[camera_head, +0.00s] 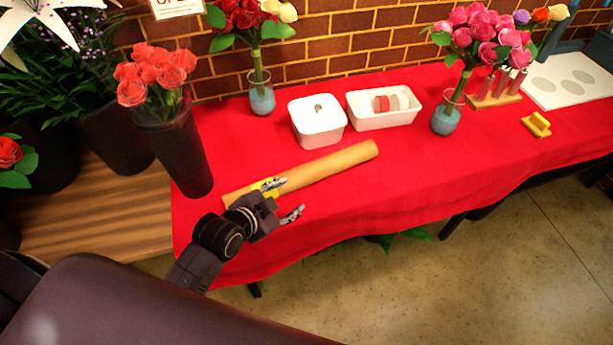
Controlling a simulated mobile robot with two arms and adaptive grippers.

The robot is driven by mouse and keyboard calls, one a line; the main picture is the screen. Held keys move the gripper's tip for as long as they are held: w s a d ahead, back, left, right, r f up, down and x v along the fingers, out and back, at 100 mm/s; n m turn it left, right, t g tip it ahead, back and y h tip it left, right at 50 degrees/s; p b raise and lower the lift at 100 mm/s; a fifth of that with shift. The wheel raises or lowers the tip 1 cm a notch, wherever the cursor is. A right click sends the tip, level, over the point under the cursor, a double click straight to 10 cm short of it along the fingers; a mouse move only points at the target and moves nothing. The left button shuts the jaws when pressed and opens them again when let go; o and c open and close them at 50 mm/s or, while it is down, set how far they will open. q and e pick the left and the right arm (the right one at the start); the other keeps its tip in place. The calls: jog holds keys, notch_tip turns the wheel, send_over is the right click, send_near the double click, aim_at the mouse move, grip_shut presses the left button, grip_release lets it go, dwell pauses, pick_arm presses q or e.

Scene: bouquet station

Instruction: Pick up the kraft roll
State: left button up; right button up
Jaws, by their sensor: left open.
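The kraft roll (325,168) is a long tan tube. It lies on the red tablecloth, slanting from lower left to upper right. My left gripper (285,199) is over the front edge of the table, at the left part of the roll. Its fingers are spread with nothing between them. One finger overlaps the near side of the roll in the picture; I cannot tell whether it touches. The gripper hides a little of the roll's left part. My right gripper is out of view.
A small yellow object (260,189) shows by the gripper, partly hidden. A black vase (180,152) of coral roses stands left of the roll. A white lidded box (317,121) and an open white tray (383,119) sit behind it.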

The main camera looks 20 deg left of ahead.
aim_at(302, 176)
pick_arm(q)
jog(key=shift+w+a+r+m+t, duration=0.1)
jog(key=shift+w+r+m+t, duration=0.15)
jog(key=shift+w+r, duration=0.25)
jog(key=shift+w+r+m+t, duration=0.15)
jog(key=shift+w+r+t, duration=0.1)
jog(key=shift+w, duration=0.65)
jog(key=x, duration=0.7)
jog(key=shift+w+p, duration=0.1)
jog(key=shift+p, duration=0.3)
grip_shut()
jog(key=shift+r, duration=0.1)
